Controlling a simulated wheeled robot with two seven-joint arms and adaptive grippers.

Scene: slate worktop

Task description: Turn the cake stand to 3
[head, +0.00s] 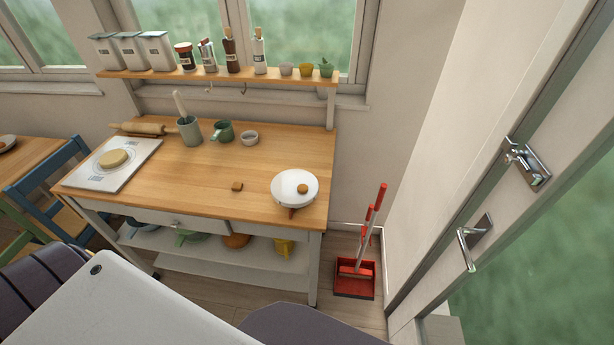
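The cake stand (284,184) looks like a round white disc at the front right of the wooden worktop. A small round brown piece (302,188) sits on its top, right of the middle. A small reddish-brown part shows below its front edge. I cannot make out any numbers on or around it. Neither of my grippers is in view.
A small brown block (237,187) lies left of the stand. A white board (90,176) with dough, a rolling pin (139,129), a utensil crock (189,132), a green mug (223,132) and a small bowl (249,138) stand farther left. The worktop's middle is mostly clear.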

